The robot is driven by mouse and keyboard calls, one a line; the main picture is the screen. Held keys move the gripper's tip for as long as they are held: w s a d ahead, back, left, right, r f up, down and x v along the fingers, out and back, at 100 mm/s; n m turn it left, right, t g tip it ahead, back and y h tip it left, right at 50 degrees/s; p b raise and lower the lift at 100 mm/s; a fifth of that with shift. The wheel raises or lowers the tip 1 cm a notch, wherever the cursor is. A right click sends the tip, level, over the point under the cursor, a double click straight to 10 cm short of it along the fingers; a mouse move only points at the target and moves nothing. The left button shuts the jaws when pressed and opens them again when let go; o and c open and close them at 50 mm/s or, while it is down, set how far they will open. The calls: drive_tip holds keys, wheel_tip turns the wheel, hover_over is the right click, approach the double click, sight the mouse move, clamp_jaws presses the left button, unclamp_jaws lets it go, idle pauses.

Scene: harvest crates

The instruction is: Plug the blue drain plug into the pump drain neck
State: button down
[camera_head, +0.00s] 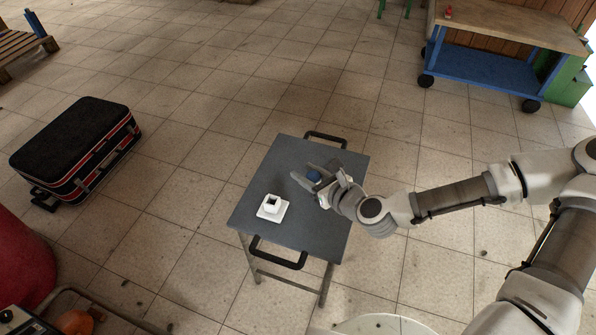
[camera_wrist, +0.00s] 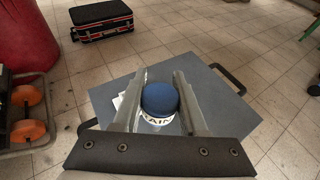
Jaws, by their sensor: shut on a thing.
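The blue drain plug (camera_head: 314,175) has a rounded blue top; in the wrist view, the plug (camera_wrist: 159,98) sits between the fingers, with a white band with dark letters below the top. My gripper (camera_head: 316,182) is shut on the plug, over the right half of the small table. The pump drain neck (camera_head: 272,205) is a white block with a dark square opening on a white base. It stands on the table's left front part, to the left of my gripper and apart from the plug. In the wrist view, a white bit beside the left finger (camera_wrist: 118,101) is mostly hidden.
The small grey table (camera_head: 293,157) has black handles at its back (camera_head: 326,138) and front (camera_head: 277,255). Its top is otherwise clear. A black and red suitcase (camera_head: 75,140) lies on the floor at left. A blue-shelved wooden bench (camera_head: 500,30) stands far right.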

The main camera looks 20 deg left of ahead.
drive_tip(key=shift+r, duration=0.15)
idle(0.3)
drive_tip(key=shift+r+p, duration=2.65)
drive_tip(key=shift+d, duration=0.1)
